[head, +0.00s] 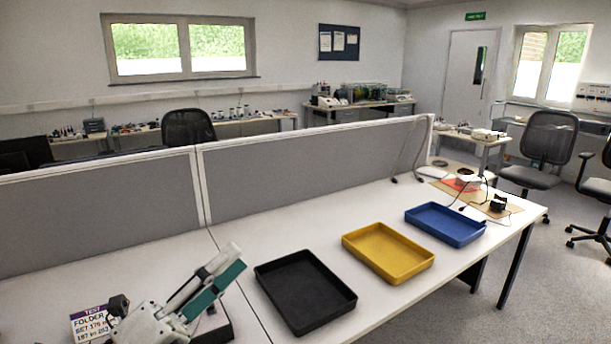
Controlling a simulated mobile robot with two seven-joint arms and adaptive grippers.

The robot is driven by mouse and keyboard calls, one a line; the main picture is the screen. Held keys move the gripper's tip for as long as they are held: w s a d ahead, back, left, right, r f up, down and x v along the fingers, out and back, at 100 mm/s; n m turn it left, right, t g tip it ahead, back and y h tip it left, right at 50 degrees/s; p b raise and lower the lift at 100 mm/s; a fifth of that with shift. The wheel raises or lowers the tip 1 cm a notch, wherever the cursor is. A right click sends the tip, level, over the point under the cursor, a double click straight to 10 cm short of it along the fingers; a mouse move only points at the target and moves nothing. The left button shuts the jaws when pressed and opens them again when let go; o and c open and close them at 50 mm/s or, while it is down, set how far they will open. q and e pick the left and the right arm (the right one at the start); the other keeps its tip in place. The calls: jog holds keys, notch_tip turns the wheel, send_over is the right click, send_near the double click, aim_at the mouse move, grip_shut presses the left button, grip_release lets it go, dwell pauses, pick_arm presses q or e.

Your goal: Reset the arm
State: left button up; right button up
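My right gripper is not in view.
A grey divider (310,165) runs behind. Small devices (498,203) sit far right.

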pick_arm(q)
jog(key=a+f+n+t+y, duration=0.1)
jog(key=a+f+n+y, duration=1.5)
jog(key=a+n+y, duration=0.3)
jog(key=s+a+f+n+g+y, duration=0.1)
jog(key=s+a+f+n+g, duration=0.3)
jog(key=s+f, duration=0.45)
jog(key=s+a+f+n+g, duration=0.1)
jog(key=s+f+n+g, duration=0.1)
jog(key=s+f+g, duration=0.65)
jog(key=w+d+f+n+t+h, duration=0.2)
jog(key=d+f+t+h, duration=0.4)
jog(key=d+f, duration=0.9)
jog(key=shift+w+d+n+h, duration=0.3)
jog(key=shift+w+d+h, duration=0.2)
jog(key=shift+w+d, duration=0.15)
jog(key=shift+a+t, duration=0.1)
jog(key=shift+t, duration=0.15)
